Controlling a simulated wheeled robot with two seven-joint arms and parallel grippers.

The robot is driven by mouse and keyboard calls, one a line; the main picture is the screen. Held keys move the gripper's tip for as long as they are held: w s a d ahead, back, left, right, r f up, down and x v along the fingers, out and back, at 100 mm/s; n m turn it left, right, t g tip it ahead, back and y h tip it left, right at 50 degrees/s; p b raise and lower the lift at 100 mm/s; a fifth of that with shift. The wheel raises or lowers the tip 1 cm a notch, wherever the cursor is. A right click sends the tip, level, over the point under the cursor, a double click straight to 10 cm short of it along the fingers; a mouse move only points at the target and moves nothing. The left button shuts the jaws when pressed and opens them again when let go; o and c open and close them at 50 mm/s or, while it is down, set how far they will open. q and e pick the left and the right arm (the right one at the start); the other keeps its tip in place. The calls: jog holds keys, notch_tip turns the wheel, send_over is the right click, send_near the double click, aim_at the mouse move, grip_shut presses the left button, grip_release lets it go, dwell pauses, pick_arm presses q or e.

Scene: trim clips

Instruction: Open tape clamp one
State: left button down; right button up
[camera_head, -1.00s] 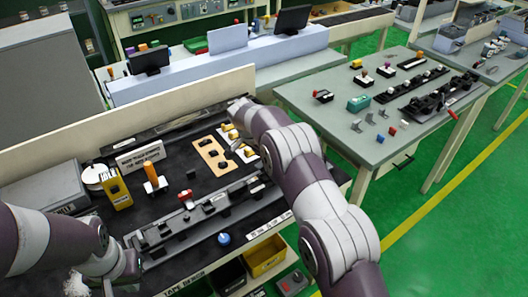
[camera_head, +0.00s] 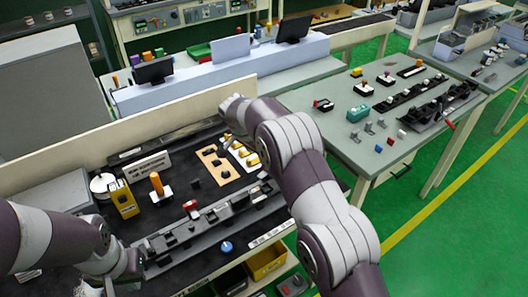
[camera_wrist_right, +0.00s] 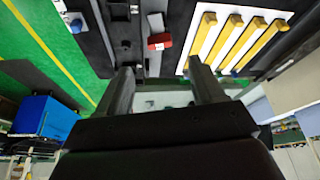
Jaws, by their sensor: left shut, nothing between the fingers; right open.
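A long grey rail fixture (camera_head: 215,218) with dark clamp blocks lies along the front of the black bench top. I cannot tell which clamp is tape clamp one. My left gripper (camera_head: 138,264) is shut and empty beside the left end of the rail, its tips hard to make out. My right gripper (camera_wrist_right: 163,85) is open and empty, fingers apart, with the bench top beyond them. In the head view my right arm hides part of the rail's right end.
A tan board (camera_head: 216,165) and a white tray with yellow bars (camera_head: 244,155) lie behind the rail. A yellow box (camera_head: 122,199), an orange-handled tool (camera_head: 157,184) and a tape roll (camera_head: 102,184) stand at left. A blue knob (camera_head: 227,246) lies in front.

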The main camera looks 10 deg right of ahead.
pick_arm(q)
notch_tip(320, 180, up, 3)
jog(key=shift+r+p, duration=0.15)
jog(key=shift+p, duration=0.75)
pick_arm(e)
jog(key=v, duration=0.4)
jog(key=shift+r, duration=0.15)
